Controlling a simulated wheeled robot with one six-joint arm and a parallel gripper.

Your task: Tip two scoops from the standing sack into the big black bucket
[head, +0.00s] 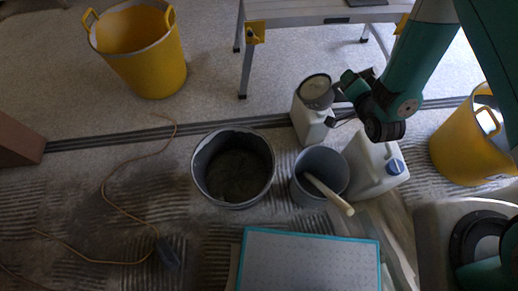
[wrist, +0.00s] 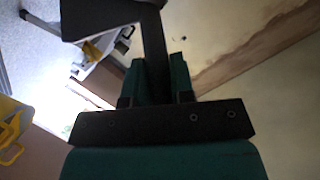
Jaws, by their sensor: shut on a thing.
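My gripper (head: 346,97) is shut on the black handle of a scoop. The scoop's round cup (head: 316,91) has a dark rim and holds grey, powdery stuff; it looks level. It is over the top of the standing white sack (head: 311,127) and hides the sack's mouth; I cannot tell the gap between them. In the wrist view, the scoop (wrist: 100,15) is a dark shape beyond my gripper (wrist: 157,78). The big black bucket (head: 203,185) stands to the left, open, with dark grey stuff inside.
A grey bucket (head: 302,190) with a pale stick stands between the black bucket and a white jug (head: 370,168). Yellow tubs stand at back left (head: 150,70) and right (head: 462,150). A workbench (head: 300,14) is behind. An orange cable (head: 112,203) lies left.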

